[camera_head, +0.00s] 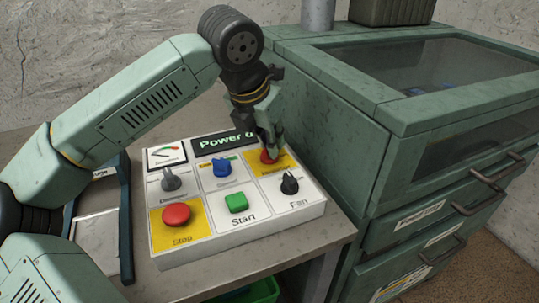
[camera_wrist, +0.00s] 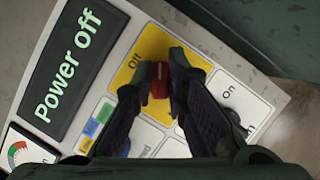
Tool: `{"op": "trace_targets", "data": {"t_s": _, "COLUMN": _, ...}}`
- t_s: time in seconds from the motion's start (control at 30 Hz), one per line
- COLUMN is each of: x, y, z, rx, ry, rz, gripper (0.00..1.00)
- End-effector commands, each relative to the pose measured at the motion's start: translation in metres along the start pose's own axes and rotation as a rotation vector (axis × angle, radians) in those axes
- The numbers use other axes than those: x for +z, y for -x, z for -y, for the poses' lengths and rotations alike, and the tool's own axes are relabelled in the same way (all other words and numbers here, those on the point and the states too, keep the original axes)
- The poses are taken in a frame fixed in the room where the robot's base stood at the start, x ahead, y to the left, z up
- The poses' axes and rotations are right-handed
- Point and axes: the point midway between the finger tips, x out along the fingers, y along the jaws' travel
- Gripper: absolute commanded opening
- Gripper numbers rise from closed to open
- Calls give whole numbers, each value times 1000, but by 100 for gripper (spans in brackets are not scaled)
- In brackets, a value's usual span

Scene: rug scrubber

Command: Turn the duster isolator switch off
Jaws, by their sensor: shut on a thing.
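The red isolator switch (camera_head: 268,157) sits on a yellow square at the upper right of the white control panel (camera_head: 240,240). My gripper (camera_head: 270,145) reaches down over it from above. In the wrist view the red switch (camera_wrist: 160,80) is between my two fingertips (camera_wrist: 159,88), which are shut on it. "Off" is printed left of the switch and "on" to its right. The switch's exact pointing direction is partly hidden by the fingers. The panel's display (camera_wrist: 72,60) reads "Power Off" in the wrist view.
The panel also has a blue knob (camera_head: 222,168), a grey knob (camera_head: 170,180), a black fan knob (camera_head: 289,184), a green start button (camera_head: 236,203) and a red stop button (camera_head: 176,214). A green cabinet (camera_head: 330,140) stands close on the right. A clipboard-like dark-framed object (camera_head: 126,230) lies left.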

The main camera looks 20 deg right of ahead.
Motion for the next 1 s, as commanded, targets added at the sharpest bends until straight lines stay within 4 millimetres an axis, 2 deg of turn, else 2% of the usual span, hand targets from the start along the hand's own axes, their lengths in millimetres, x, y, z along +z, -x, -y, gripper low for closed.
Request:
{"op": "trace_targets", "data": {"t_s": 0.03, "x": -5, "y": -9, "z": -1, "rx": 25, "ry": 41, "rz": -9, "gripper": 0}}
{"op": "trace_targets", "data": {"t_s": 0.7, "x": -6, "y": -7, "z": 0, "rx": 262, "ry": 618, "rz": -19, "gripper": 0}}
{"op": "trace_targets", "data": {"t_s": 1.0, "x": -6, "y": -5, "z": 2, "rx": 341, "ry": 810, "rz": -22, "gripper": 0}}
